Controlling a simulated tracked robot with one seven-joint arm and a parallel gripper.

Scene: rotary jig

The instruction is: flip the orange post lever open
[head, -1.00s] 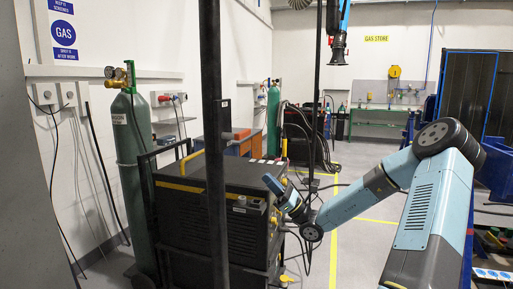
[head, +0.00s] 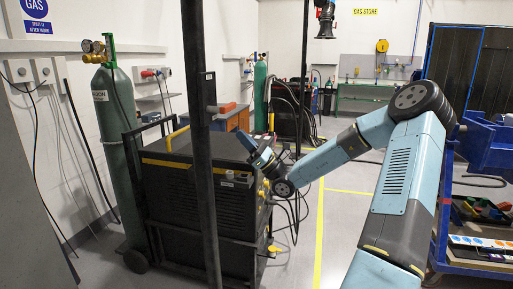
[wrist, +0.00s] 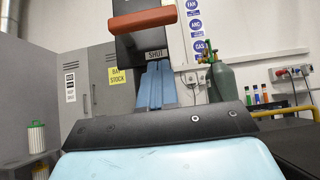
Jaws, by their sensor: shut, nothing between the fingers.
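The orange post lever (wrist: 155,20) is a thick orange-red bar lying almost level across a dark upright post (head: 196,150). In the wrist view it is at the top, above a "SHUT" label (wrist: 156,54). In the head view its small orange end (head: 228,106) sticks out to the right of the post. My gripper (wrist: 155,85) shows its blue fingers shut together and empty, pointing toward the post below the lever. In the head view my gripper (head: 246,139) is right of the post and lower than the lever. No contact is visible.
A black machine on a cart (head: 200,190) stands beyond the post, with a green gas cylinder (head: 118,140) at its left. A blue trolley (head: 480,250) is at the right. Grey lockers (wrist: 95,85) show in the wrist view. Floor by the yellow line is clear.

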